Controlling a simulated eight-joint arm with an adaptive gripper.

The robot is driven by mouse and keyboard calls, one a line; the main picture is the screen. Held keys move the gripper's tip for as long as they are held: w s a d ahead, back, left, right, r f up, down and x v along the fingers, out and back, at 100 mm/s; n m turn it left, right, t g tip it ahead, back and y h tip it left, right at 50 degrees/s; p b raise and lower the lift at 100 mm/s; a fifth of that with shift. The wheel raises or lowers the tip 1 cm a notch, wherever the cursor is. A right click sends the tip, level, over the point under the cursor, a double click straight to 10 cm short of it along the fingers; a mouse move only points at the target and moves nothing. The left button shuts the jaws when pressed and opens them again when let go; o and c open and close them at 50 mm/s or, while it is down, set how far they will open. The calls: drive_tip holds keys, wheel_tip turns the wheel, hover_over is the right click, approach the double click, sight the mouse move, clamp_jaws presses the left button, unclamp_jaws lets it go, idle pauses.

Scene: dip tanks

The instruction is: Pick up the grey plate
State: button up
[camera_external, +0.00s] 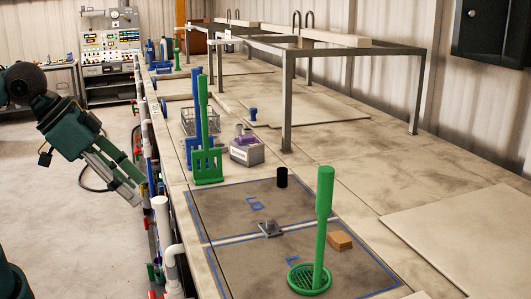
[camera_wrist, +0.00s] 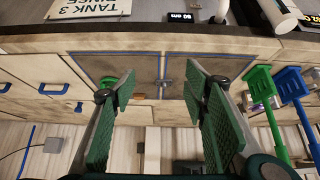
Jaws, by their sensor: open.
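A small grey metal piece with a raised middle (camera_external: 269,229), the likeliest grey plate, lies on the pale strip between two blue-outlined dark panels. It also appears as a small grey shape (camera_wrist: 166,82) between the panels in the wrist view, seen between my fingers. My gripper (camera_external: 133,197) hangs at the left, over the floor side of the bench, well apart from the piece. In the wrist view my gripper (camera_wrist: 160,84) is open, with two green-padded fingers wide apart and nothing between them.
A tall green-handled round strainer (camera_external: 324,205) stands on the near panel, beside a tan block (camera_external: 340,241). A black cylinder (camera_external: 282,177) stands on the far panel. A green slotted paddle (camera_external: 207,165) and a grey box (camera_external: 246,152) stand beyond.

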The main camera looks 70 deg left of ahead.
drive_tip(key=shift+w+r, duration=0.1)
drive_tip(key=shift+w, duration=0.05)
drive_tip(key=m+g, duration=0.7)
drive_tip(key=m, duration=1)
hover_over(270, 221)
drive_tip(key=s, duration=0.1)
wheel_tip(270, 221, down, 8)
drive_tip(key=shift+r, duration=0.2)
drive_tip(key=shift+w+f, duration=0.55)
drive_tip(key=shift+f, duration=0.1)
drive_tip(key=shift+f, duration=1.25)
